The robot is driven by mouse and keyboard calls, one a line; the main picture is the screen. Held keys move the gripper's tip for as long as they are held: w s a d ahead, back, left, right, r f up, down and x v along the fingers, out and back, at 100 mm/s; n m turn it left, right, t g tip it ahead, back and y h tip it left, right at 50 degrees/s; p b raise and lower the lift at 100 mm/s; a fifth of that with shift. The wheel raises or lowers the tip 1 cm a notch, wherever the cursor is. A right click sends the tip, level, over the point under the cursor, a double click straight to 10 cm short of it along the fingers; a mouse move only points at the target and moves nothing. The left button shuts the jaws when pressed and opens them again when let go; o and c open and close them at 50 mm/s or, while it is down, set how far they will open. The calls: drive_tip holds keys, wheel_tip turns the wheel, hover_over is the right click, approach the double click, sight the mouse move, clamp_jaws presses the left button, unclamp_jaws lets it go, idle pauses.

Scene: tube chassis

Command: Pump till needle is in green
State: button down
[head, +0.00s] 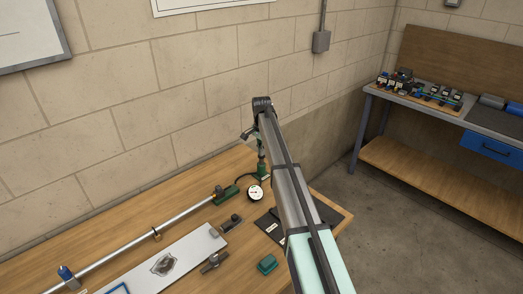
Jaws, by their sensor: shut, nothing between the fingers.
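The gauge (256,192) lies at the right part of the wooden bench, its round white dial facing up. Its needle and coloured bands are too small to read surely. The green hand pump (263,177) stands just behind the gauge, its body upright, partly covered by my arm. My arm reaches up from the bottom right and bends over at its top, above the pump. My gripper (248,133) shows only as a small piece left of that bend, close to the pump's top. It is shut and empty. I cannot tell whether it touches the pump handle.
A wall stands close behind. A second workbench (425,105) is at the right.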

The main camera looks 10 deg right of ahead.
wheel_tip(320, 180, down, 3)
drive_tip(key=shift+f+b, duration=0.1)
drive_tip(key=shift+b, duration=0.4)
wheel_tip(320, 180, up, 14)
drive_tip(key=b, duration=0.1)
drive_tip(key=shift+r, duration=0.2)
idle(0.8)
